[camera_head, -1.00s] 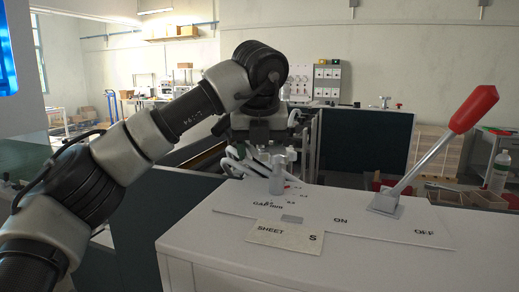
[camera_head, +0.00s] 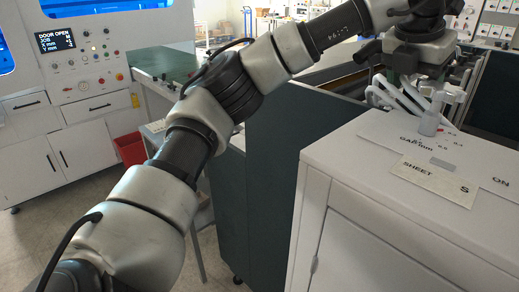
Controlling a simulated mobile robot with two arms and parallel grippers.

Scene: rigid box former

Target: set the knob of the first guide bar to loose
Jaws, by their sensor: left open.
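My left gripper (camera_head: 408,98) hangs from the wrist at the upper right, with its pale fingers pointing down. It is open, just left of and behind a grey upright knob (camera_head: 430,122) on the white cabinet's top. That knob stands at a scale marked "GAP mm"; I cannot tell whether finger and knob touch. I cannot make out a guide bar or its knob with a loose mark in this view. My right gripper is not in view.
The white cabinet (camera_head: 350,172) carries a "SHEET S" card (camera_head: 438,180) and an "ON" mark. Dark green panels (camera_head: 275,165) stand beside it. At left is a white machine with a display (camera_head: 54,40) reading "DOOR OPEN". A red bin (camera_head: 131,149) stands on the floor.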

